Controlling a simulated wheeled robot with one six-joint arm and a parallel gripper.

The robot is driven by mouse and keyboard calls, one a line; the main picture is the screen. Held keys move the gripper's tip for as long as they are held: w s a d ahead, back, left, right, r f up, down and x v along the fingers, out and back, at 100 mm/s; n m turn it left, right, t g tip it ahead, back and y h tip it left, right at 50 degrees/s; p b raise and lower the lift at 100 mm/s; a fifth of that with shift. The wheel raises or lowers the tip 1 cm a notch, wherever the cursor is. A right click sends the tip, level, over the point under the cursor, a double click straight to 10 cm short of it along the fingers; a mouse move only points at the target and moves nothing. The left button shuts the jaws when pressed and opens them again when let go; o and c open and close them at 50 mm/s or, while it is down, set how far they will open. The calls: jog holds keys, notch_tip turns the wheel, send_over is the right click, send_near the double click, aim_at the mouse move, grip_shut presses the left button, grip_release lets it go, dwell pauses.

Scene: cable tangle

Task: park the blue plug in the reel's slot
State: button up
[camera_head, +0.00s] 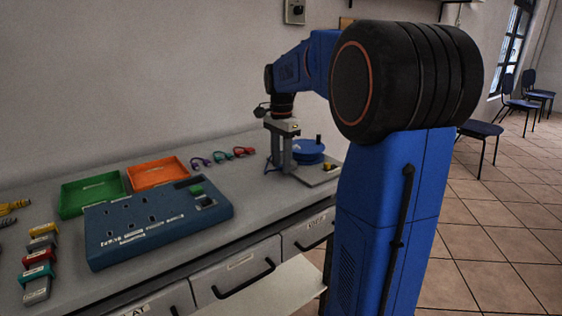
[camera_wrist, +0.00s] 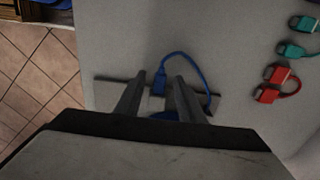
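The blue plug (camera_wrist: 159,83) shows in the wrist view between the two fingers of my gripper (camera_wrist: 160,76), with a visible gap on each side. Its blue cable (camera_wrist: 194,67) arcs up and round to the right. My gripper is open and points down; in the head view my gripper (camera_head: 280,169) is low over the bench beside the reel. The blue reel (camera_head: 309,150) sits on a grey base plate (camera_head: 318,178). In the wrist view only a small blue part shows between the fingers, the rest hidden by my gripper. I cannot make out the slot.
Short purple, teal and red cables (camera_head: 244,152) lie left of my gripper. A green tray (camera_head: 91,194), an orange tray (camera_head: 157,172) and a blue socket box (camera_head: 158,222) stand further left. Coloured blocks (camera_head: 38,271) line the left. Bare bench lies between the cables and the reel.

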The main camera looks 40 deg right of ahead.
notch_tip(320, 180, up, 17)
jog(key=shift+r, duration=0.2)
dwell(0.5)
jog(key=s+a+f+n+t, duration=0.2)
jog(key=s+a+f+n, duration=0.75)
jog(key=s+a, duration=0.35)
jog(key=s+a+f+n+t, duration=0.1)
jog(key=s+a+f+n, duration=0.1)
jog(key=s+f+n, duration=0.2)
jog(key=s+a+f+n+t, duration=0.1)
jog(key=s+a+f+n, duration=0.2)
jog(key=s+f, duration=0.7)
notch_tip(320, 180, down, 3)
jog(key=shift+s+f+n+t, duration=0.25)
jog(key=shift+n+t, duration=0.15)
jog(key=shift+n, duration=0.15)
jog(key=shift+r, duration=0.1)
